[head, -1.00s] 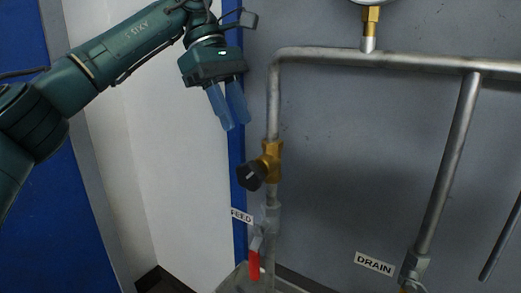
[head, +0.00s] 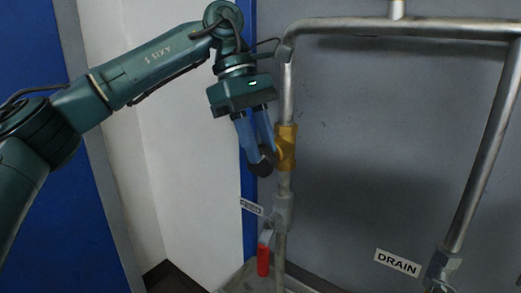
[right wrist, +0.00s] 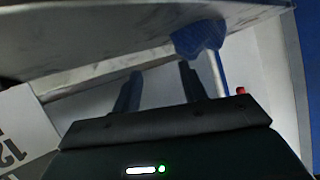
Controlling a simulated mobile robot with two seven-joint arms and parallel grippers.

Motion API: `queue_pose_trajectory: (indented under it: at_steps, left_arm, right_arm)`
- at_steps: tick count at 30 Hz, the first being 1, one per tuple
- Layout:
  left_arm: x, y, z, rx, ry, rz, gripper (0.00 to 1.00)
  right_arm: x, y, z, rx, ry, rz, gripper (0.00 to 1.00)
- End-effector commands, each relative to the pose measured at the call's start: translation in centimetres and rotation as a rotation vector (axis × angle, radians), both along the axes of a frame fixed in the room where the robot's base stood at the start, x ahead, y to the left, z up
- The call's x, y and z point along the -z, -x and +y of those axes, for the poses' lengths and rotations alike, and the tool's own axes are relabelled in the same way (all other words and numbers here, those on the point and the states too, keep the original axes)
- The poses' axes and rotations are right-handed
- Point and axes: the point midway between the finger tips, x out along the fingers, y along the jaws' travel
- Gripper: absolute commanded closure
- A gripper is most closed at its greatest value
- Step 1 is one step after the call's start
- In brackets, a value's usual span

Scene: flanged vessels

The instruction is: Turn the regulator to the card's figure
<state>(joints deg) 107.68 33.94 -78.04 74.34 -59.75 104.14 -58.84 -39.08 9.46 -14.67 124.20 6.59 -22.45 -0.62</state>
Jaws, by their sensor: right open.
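The regulator is a brass body (head: 286,146) on the upright feed pipe, with a black knob (head: 262,169) on its left side. My left gripper (head: 261,157) points down at it, its two blue fingertips at the knob and covering part of it. Whether the fingers grip the knob cannot be told. In the right wrist view my right gripper (right wrist: 158,85) is open, with nothing seen between its fingers. A white sheet (right wrist: 22,125) with large dark characters, cut off by the frame, shows at left there; I cannot tell whether it is the card.
A red-handled valve (head: 263,255) hangs below the regulator. A DRAIN label (head: 397,262) is at lower right, near another pipe. A grey horizontal pipe (head: 400,27) crosses above. In the right wrist view a blue object (right wrist: 200,38) is close ahead of the fingers.

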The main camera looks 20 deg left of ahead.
Motion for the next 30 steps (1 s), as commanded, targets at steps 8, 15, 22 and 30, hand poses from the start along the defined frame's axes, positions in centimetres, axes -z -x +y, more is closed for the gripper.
queue_pose_trajectory:
  at_steps: [8, 15, 22, 30]
  left_arm:
    - [0.85, 0.14, -0.32, 0.000, 0.001, 0.000, 0.70]
    - [0.84, 0.13, -0.31, 0.000, 0.001, 0.000, 0.78]
    - [0.82, 0.13, -0.31, 0.000, 0.000, 0.001, 0.97]
    - [0.72, 0.18, -0.38, 0.002, -0.014, -0.005, 1.00]
  right_arm:
    - [0.03, -0.04, -0.02, -0.001, -0.001, -0.001, 0.57]
    - [0.04, -0.03, -0.04, -0.002, 0.002, -0.001, 0.57]
    - [0.03, -0.02, -0.04, -0.004, 0.003, -0.002, 0.57]
    - [-0.16, -0.02, -0.04, -0.005, 0.004, -0.002, 0.57]
